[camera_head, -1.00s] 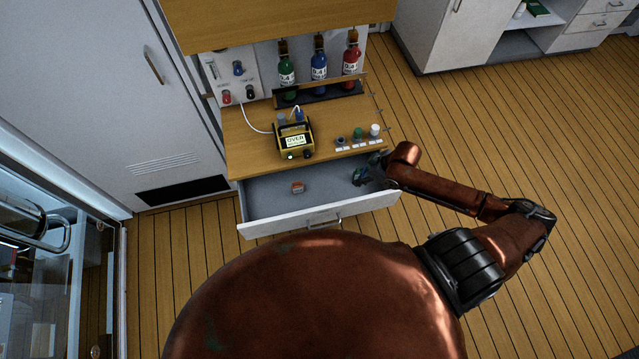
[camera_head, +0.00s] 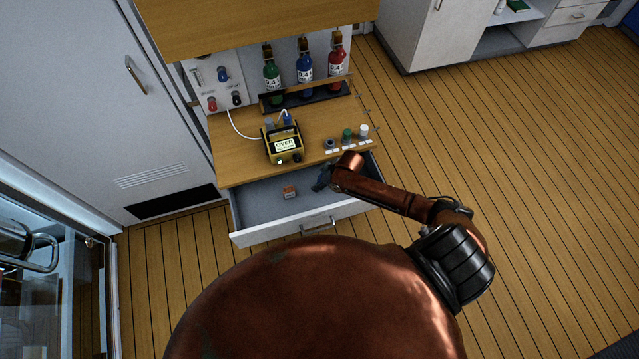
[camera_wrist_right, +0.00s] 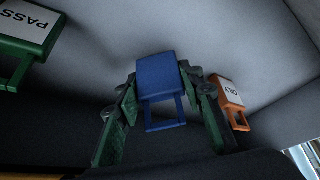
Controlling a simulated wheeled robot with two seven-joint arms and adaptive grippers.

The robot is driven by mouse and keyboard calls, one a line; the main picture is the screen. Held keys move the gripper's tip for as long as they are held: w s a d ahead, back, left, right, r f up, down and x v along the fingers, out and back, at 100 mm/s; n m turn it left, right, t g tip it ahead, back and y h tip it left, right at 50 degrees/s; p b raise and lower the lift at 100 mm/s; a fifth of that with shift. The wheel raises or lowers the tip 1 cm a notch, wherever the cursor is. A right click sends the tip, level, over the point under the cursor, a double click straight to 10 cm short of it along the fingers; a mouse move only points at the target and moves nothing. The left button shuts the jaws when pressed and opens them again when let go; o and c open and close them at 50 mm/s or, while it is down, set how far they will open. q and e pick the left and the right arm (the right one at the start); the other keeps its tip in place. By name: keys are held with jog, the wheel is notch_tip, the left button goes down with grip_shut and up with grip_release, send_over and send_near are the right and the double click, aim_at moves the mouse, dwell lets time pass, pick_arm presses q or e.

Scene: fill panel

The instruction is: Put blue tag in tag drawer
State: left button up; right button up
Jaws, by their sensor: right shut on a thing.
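The blue tag (camera_wrist_right: 157,76) is between the green fingers of my right gripper (camera_wrist_right: 163,110) in the right wrist view. The right gripper is shut on it. In the head view my right gripper (camera_head: 322,180) reaches into the open tag drawer (camera_head: 258,203) from the right. I cannot tell whether the blue tag touches the drawer floor. An orange tag (camera_head: 289,192) lies in the drawer, left of the gripper; it also shows in the wrist view (camera_wrist_right: 231,98). A green tag marked PASS (camera_wrist_right: 27,30) shows at the wrist view's upper left. My left gripper is not seen.
Above the drawer is a wooden counter (camera_head: 230,157) with a yellow device (camera_head: 283,143) and several small knobs near its right front. Green (camera_head: 271,78), blue (camera_head: 305,68) and red (camera_head: 336,62) bottles stand behind. The drawer's left part is clear.

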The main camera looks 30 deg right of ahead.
jog(key=shift+f, duration=0.4)
jog(key=shift+f, duration=0.1)
jog(key=o, duration=0.9)
jog(key=shift+o, duration=0.2)
jog(key=p+v, duration=0.1)
jog(key=v, duration=1.1)
jog(key=shift+p, duration=0.35)
jog(key=shift+s, duration=0.1)
